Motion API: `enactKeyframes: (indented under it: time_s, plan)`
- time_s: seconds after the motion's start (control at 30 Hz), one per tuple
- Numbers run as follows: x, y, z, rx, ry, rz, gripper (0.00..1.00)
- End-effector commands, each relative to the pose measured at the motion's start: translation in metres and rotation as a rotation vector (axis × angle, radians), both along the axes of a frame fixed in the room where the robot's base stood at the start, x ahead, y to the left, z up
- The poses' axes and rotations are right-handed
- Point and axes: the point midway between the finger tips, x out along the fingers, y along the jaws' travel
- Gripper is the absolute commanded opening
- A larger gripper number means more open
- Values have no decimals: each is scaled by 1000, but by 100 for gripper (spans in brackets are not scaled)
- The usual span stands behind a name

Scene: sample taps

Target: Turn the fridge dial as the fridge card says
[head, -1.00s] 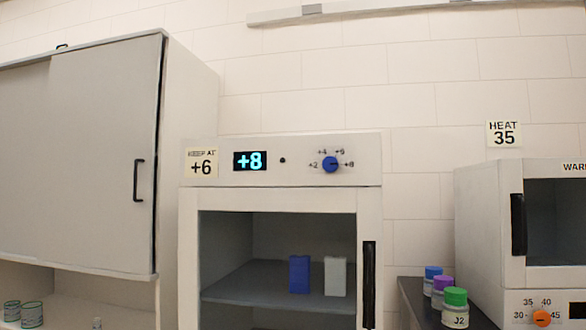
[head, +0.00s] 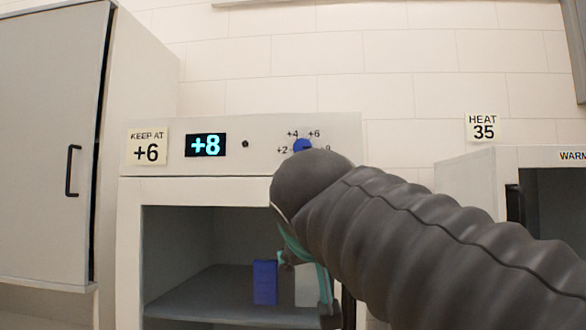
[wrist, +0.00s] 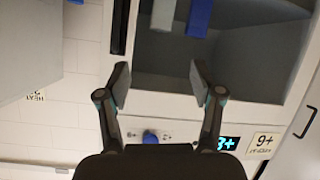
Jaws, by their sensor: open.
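The fridge card (head: 148,147) reads "KEEP AT +6". The fridge display (head: 206,145) shows +8. The blue fridge dial (head: 303,146) is on the top panel with marks +2, +4, +6 and +8; my arm covers its lower part and part of the +8 mark, and its pointer is not clear. The wrist view is upside down; there the dial (wrist: 150,137) shows between the bases of my fingers, apart from the tips. My gripper (wrist: 160,82) is open and empty in front of the fridge, its tips over the compartment opening. In the head view my arm mostly hides it.
The fridge shelf (head: 190,308) holds a blue box (head: 265,282) and a white box (wrist: 163,15). A cabinet (head: 45,140) stands at left. A warmer (head: 465,200) stands at right, with a "HEAT 35" card (head: 483,127) on the wall above.

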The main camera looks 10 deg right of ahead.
Motion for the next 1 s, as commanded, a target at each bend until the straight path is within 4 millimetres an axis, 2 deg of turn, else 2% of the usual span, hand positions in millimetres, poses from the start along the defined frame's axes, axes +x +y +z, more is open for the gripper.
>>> enactKeyframes:
  time_s: [0.03, 0.1, 0.2, 0.3, 0.4, 0.5, 0.67, 0.83, 1.0]
  plan:
    - [8, 8, 29, 1, -70, -7, 66]
    - [14, 14, 69, 10, -162, -25, 66]
    - [16, 20, 119, 30, -283, -52, 66]
    - [14, 24, 155, 53, -375, -73, 66]
    - [11, 25, 179, 70, -436, -89, 66]
    - [9, 26, 191, 82, -469, -98, 66]
    - [16, 22, 195, 83, -478, -103, 66]
    - [37, 14, 196, 83, -477, -105, 66]
    - [67, 5, 196, 83, -475, -105, 66]
